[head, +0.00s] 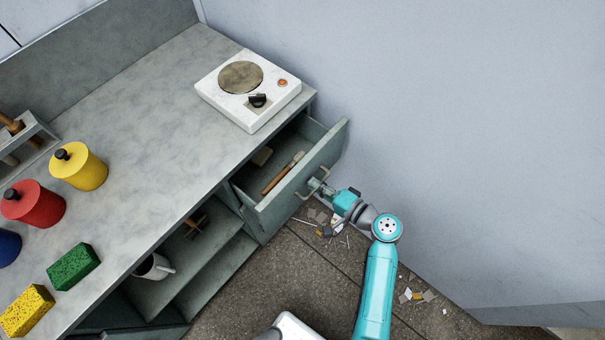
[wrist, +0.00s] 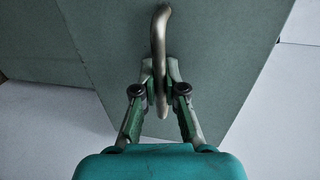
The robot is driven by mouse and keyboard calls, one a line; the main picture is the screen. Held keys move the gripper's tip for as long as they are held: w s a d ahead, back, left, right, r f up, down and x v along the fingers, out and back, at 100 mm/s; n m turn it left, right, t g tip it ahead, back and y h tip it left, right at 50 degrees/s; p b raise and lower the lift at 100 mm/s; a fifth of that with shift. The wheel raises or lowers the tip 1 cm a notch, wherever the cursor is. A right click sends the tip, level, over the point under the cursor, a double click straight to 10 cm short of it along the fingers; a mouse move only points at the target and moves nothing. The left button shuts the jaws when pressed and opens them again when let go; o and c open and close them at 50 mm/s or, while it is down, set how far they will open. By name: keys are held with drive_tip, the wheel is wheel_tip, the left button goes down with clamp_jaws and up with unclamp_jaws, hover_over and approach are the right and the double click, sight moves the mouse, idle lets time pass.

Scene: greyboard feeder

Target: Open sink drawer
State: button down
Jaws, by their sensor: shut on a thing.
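The drawer (head: 301,176) under the counter's right end is pulled out, and its inside shows from above. A curved metal handle (wrist: 159,45) is on the drawer's grey-green front (wrist: 215,50). My gripper (wrist: 160,85) is shut on this handle, with a finger on each side of it. In the head view my gripper (head: 318,186) is at the drawer front, and my teal arm reaches up to it from below.
A white hot plate (head: 223,93) stands on the counter (head: 150,120) above the drawer. Canisters and sponges stand at the left. Open shelves (head: 215,266) with a mug (head: 153,267) are beside the drawer. A wall (head: 450,130) is close on the right. Litter (head: 415,296) lies on the floor.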

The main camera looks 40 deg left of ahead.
drive_tip(key=f+v, duration=0.2)
drive_tip(key=v, duration=1.2)
drive_tip(key=shift+d+f, duration=0.35)
drive_tip(key=shift+d, duration=0.15)
drive_tip(key=c, duration=1.2)
unclamp_jaws()
drive_tip(key=v, duration=1.2)
drive_tip(key=shift+w+r, duration=0.1)
